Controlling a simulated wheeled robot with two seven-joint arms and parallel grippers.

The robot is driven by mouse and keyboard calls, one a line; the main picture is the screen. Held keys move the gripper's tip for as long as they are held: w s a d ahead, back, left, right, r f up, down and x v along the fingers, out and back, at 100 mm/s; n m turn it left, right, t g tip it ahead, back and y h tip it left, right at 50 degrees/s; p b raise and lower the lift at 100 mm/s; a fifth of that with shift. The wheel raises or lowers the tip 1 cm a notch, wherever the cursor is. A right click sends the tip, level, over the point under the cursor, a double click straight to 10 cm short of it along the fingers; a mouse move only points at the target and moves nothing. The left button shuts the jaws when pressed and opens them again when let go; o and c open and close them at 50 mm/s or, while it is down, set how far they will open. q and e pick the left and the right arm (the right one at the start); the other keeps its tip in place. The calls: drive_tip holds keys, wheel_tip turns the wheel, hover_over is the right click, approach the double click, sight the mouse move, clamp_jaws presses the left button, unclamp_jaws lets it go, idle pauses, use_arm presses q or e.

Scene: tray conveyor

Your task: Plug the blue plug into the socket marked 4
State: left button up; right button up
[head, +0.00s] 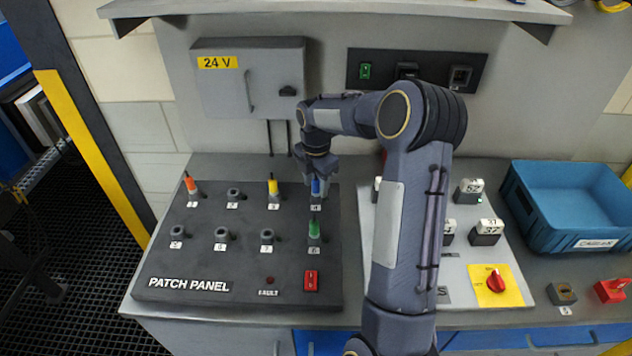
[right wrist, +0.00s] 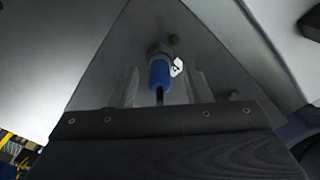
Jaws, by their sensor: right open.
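The blue plug (head: 316,187) stands upright at the top right socket of the dark patch panel (head: 215,262). The label (head: 315,207) in front of that socket reads 4; the label also shows in the right wrist view (right wrist: 177,67). There the blue plug (right wrist: 159,75) meets the grey socket collar (right wrist: 158,51), and its black cable end points toward my palm. My right gripper (head: 318,180) is open above the panel, with its fingers (right wrist: 164,87) on either side of the plug and gaps visible. My left gripper is not in view.
An orange plug (head: 190,184), a yellow plug (head: 272,184) and a green plug (head: 314,229) stand on the panel among empty sockets. A red switch (head: 311,281) is at its front right. A grey 24 V box (head: 250,80) hangs behind. A blue crate (head: 575,205) stands at the right.

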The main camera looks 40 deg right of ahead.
sight(316, 181)
drive_tip(key=shift+r+b, duration=0.5)
drive_tip(key=shift+r, duration=3.4)
drive_tip(key=shift+s+a+r, duration=0.15)
drive_tip(key=shift+r, duration=0.05)
drive_tip(key=s+a+r+m+t+y, duration=0.1)
drive_tip(key=s+a+r+m+t, duration=0.15)
drive_tip(key=s+a+m, duration=0.4)
drive_tip(key=s+a+r+m+t+y, duration=0.1)
drive_tip(key=s+a+r+m, duration=0.2)
drive_tip(key=s+a+m, duration=0.35)
drive_tip(key=s+a+f+m+t+y, duration=0.1)
drive_tip(key=s+a+f+m, duration=0.1)
drive_tip(key=s, duration=0.4)
drive_tip(key=s+a+f+m+t, duration=0.1)
drive_tip(key=s+a+f+m, duration=0.1)
drive_tip(key=s+a+m, duration=0.3)
drive_tip(key=shift+s+a+f+m+y, duration=0.2)
drive_tip(key=shift+s+m+y, duration=0.2)
drive_tip(key=shift+s, duration=0.2)
